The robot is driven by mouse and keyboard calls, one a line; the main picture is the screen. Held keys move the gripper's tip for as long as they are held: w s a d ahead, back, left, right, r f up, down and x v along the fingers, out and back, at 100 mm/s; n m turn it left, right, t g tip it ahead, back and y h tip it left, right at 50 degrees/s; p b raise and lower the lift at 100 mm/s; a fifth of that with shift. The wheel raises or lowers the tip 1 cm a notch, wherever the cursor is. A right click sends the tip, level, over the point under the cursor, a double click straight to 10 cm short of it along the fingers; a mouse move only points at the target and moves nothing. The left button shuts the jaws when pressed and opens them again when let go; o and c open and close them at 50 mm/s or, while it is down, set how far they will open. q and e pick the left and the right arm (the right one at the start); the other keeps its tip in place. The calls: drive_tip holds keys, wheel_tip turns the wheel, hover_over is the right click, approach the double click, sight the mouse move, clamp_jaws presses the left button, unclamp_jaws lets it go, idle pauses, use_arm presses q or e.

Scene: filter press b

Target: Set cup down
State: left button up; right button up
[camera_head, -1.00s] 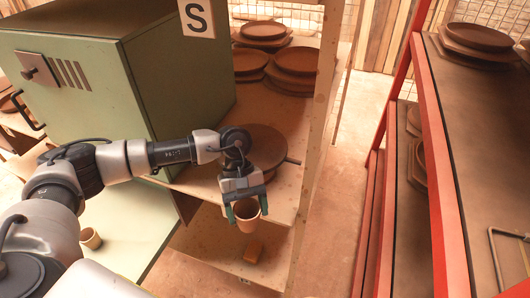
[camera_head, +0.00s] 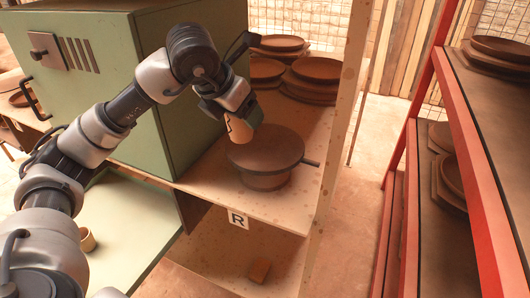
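A small tan cup (camera_head: 239,130) is held by my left gripper (camera_head: 234,114), whose fingers are mostly hidden behind the cup and the wrist. The cup looks tilted and appears above the back-left part of a round brown turntable (camera_head: 265,152). The turntable has a short handle on its right and stands on a wooden shelf. In this view the cup overlaps the turntable's far rim; I see no clear contact. My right gripper is out of view.
A second cup (camera_head: 87,239) stands on the pale green surface at the lower left, partly behind my arm. A green cabinet (camera_head: 110,75) stands left of the turntable. Stacked brown plates (camera_head: 312,76) stand behind it. A red-framed rack (camera_head: 482,160) is at right.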

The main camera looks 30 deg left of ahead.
use_arm(q)
drive_tip(key=shift+s+a+r+n+y+b, duration=0.1)
drive_tip(key=shift+a+r+n+y+b, duration=0.1)
drive_tip(key=shift+a+r+n+y, duration=0.3)
drive_tip(key=shift+a+r+n+y+b, duration=0.15)
drive_tip(key=shift+r+n, duration=0.1)
drive_tip(key=shift+n, duration=0.45)
drive_tip(key=shift+r, duration=0.1)
drive_tip(key=p, duration=0.2)
hover_over(265, 145)
wheel_tip(265, 145, down, 7)
wheel_tip(265, 145, down, 4)
drive_tip(key=shift+r+n+p, duration=0.25)
drive_tip(key=shift+n+p, duration=0.05)
drive_tip(key=shift+p, duration=0.25)
drive_tip(key=shift+a+f, duration=0.1)
drive_tip(key=shift+f, duration=0.15)
drive_tip(key=o, duration=1)
